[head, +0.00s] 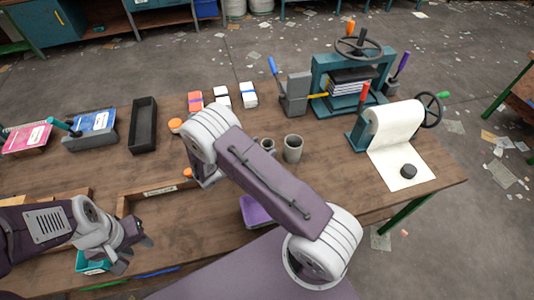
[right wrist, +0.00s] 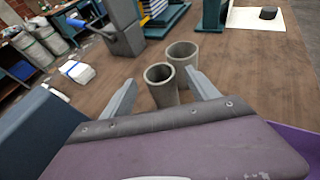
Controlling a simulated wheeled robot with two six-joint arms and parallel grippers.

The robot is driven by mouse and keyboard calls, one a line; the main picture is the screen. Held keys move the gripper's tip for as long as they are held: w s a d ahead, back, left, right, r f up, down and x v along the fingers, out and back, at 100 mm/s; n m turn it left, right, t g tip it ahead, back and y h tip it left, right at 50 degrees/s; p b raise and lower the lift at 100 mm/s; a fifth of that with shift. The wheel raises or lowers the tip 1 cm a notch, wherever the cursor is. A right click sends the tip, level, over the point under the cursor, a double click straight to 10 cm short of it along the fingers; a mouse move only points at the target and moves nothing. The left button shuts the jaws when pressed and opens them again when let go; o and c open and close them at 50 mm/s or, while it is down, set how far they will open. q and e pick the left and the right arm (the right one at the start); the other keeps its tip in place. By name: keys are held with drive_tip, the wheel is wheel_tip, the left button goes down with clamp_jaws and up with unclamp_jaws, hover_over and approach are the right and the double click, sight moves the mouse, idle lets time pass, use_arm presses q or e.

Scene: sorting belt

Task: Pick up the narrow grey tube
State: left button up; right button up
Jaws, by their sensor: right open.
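The narrow grey tube (right wrist: 161,88) stands upright in the right wrist view, hollow and open at the top. The wider grey tube (right wrist: 183,55) stands just behind it, to its right. In the head view the narrow tube (head: 267,143) shows only in part beside my right arm, left of the wider tube (head: 293,150). My right gripper (right wrist: 160,77) is open and empty, with one finger on each side of the narrow tube in the picture. Whether they touch it I cannot tell. My left gripper (head: 143,238) is at the lower left, its jaw gap unclear.
A grey lever tool (head: 295,93) and a teal press (head: 325,75) stand behind the tubes. A paper roll (head: 396,122) is to the right. A purple object (head: 256,212) lies in front, partly under my right arm. Small white-labelled boxes (head: 221,96) lie behind left.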

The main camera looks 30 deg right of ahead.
sight(271, 143)
drive_tip(key=x, duration=0.3)
drive_tip(key=shift+w+d+f, duration=0.15)
drive_tip(key=shift+d, duration=0.15)
use_arm(q)
drive_tip(key=shift+d+r, duration=0.2)
drive_tip(key=shift+r, duration=0.2)
use_arm(e)
drive_tip(key=shift+a, duration=0.1)
drive_tip(key=shift+a, duration=0.1)
drive_tip(key=c, duration=1.1)
clamp_jaws()
